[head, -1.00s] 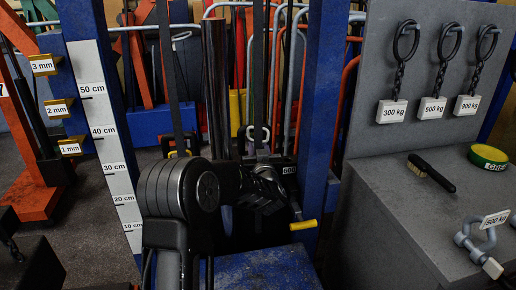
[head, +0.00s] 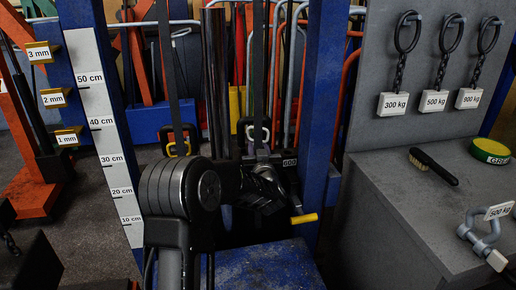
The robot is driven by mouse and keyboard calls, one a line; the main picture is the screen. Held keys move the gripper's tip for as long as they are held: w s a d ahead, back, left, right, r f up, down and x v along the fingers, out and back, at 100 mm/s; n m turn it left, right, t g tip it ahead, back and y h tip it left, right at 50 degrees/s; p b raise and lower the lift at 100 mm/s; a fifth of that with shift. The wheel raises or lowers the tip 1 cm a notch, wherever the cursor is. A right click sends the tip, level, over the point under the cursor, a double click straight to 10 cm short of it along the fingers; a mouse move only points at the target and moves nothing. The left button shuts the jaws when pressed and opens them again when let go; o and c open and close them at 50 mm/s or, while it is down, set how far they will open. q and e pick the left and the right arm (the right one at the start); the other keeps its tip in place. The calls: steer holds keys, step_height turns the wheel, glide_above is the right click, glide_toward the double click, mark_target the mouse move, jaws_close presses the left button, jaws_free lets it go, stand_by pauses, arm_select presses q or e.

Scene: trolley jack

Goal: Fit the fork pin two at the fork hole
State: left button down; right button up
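My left arm's black links rise in the lower middle of the head view and bend right. My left gripper (head: 288,196) is dark and small at the arm's far end, in front of a black block labelled 600. I cannot make out whether its fingers are open or shut. A grey rod with a yellow end (head: 303,218) shows just below and right of it, above the blue surface. I cannot tell whether this is fork pin two or whether the gripper touches it. The fork hole cannot be made out; the arm covers much of that area. My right gripper is not in view.
Blue posts (head: 325,100) and a centimetre scale (head: 99,120) flank the arm. Black straps with a yellow shackle (head: 178,148) and a pale shackle (head: 258,131) hang behind. A grey bench (head: 390,200) at right carries a brush (head: 433,166) and a 500 kg shackle (head: 480,240).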

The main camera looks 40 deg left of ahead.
arm_select(q)
steer(key=shift+f, duration=0.25)
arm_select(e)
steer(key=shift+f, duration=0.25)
arm_select(q)
steer(key=c, duration=1)
jaws_free()
steer(key=shift+f, duration=0.1)
